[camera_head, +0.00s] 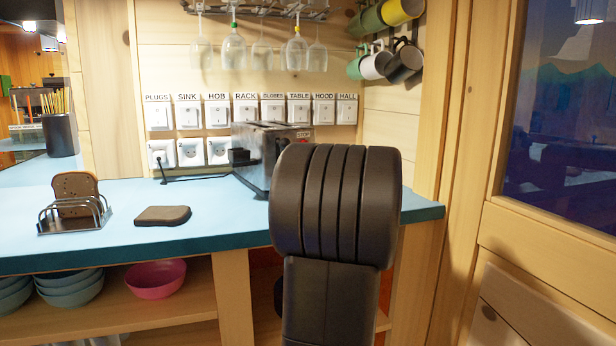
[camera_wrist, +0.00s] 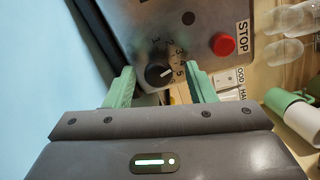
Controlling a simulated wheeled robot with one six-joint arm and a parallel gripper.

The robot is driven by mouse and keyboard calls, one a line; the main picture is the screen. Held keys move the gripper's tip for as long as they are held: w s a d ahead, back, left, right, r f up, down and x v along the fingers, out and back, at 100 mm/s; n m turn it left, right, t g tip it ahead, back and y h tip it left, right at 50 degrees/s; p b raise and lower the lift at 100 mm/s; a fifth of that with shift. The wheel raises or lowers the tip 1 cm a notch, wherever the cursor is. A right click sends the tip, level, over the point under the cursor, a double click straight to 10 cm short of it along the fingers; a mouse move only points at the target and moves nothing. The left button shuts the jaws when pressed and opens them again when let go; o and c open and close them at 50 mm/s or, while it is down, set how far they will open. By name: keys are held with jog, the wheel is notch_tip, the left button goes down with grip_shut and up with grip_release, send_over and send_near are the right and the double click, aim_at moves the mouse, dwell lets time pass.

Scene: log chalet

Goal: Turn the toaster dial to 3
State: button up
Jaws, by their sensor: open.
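The metal toaster (camera_head: 258,132) stands at the back of the blue counter, its near end partly hidden behind my arm. In the wrist view its steel end panel (camera_wrist: 205,15) fills the top. A black dial (camera_wrist: 157,74) with a white pointer line sits there, ringed by printed numbers. The line points to the right, seemingly around 4 or 5; I cannot tell exactly. My gripper (camera_wrist: 160,70) is open, its two green fingers on either side of the dial with visible gaps. In the head view my arm hides the gripper and dial.
A red button (camera_wrist: 222,44) beside a STOP label and a smaller black knob (camera_wrist: 188,18) are near the dial. A toast rack (camera_head: 75,222) and a bread slice (camera_head: 163,215) lie left on the counter. Glasses and mugs hang above.

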jog(key=p+v, duration=0.1)
jog(key=v, duration=1.2)
jog(key=shift+s+d+p, duration=0.2)
jog(key=shift+s+p, duration=0.1)
jog(key=shift+p, duration=0.05)
jog(key=shift+w, duration=0.1)
jog(key=b+x, duration=0.1)
jog(key=x, duration=1.2)
jog(key=shift+w+a, duration=0.2)
jog(key=shift+w, duration=0.05)
